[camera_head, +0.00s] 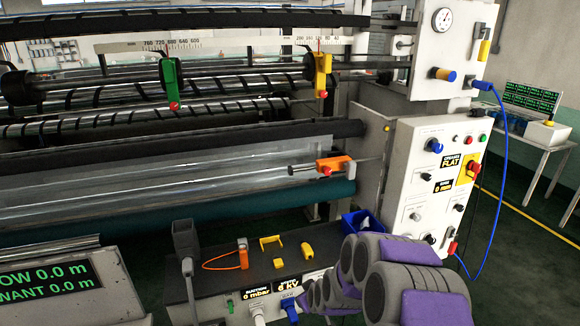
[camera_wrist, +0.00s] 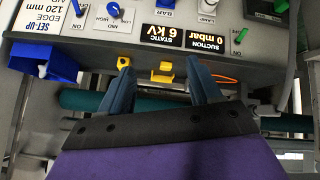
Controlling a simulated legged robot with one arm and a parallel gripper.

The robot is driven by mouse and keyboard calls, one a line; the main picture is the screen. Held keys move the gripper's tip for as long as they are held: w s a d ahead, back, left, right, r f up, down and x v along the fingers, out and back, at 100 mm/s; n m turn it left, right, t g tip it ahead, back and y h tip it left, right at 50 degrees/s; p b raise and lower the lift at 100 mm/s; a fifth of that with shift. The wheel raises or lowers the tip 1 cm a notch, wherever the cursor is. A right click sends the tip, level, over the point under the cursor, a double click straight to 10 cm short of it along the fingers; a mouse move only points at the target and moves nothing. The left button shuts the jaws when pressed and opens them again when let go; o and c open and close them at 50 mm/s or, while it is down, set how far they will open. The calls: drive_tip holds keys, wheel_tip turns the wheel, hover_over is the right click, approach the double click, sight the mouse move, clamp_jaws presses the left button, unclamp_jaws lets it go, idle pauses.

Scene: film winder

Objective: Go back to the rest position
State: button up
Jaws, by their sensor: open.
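In the wrist view my gripper (camera_wrist: 160,70) has its two dark blue fingers spread apart. Nothing is held between them. The wrist picture is upside down, and a yellow clip (camera_wrist: 163,75) on the shelf shows beyond the gap between the fingers. A smaller yellow piece (camera_wrist: 123,62) shows near one fingertip. In the head view my purple and grey arm fills the lower right, and I cannot make out the fingers there. The yellow bracket (camera_head: 270,241), the yellow block (camera_head: 307,250) and the orange tool with its cord (camera_head: 243,253) lie on the dark shelf.
The film winder (camera_head: 180,190) with its rollers stands ahead. A white control panel (camera_head: 430,185) stands close beyond my arm, with a blue cable (camera_head: 497,170) beside it. A blue bin (camera_head: 360,224) sits by the shelf. Open floor (camera_head: 535,265) lies to the right.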

drive_tip(key=s+d+r+m+g, duration=0.2)
drive_tip(key=s+r, duration=0.4)
drive_tip(key=s, duration=0.9)
drive_tip(key=s+d+r+m+g+h, duration=0.1)
drive_tip(key=s+r, duration=0.6)
drive_tip(key=s, duration=0.8)
drive_tip(key=s+d+r+m+g+h+b, duration=0.1)
drive_tip(key=s+d+r+m+g, duration=0.3)
drive_tip(key=s, duration=1.1)
wheel_tip(320, 180, up, 3)
drive_tip(key=d+g, duration=0.1)
drive_tip(key=g, duration=0.1)
drive_tip(key=shift+d+g, duration=0.15)
drive_tip(key=shift+g, duration=0.15)
drive_tip(key=shift+w, duration=0.1)
drive_tip(key=shift+c, duration=0.4)
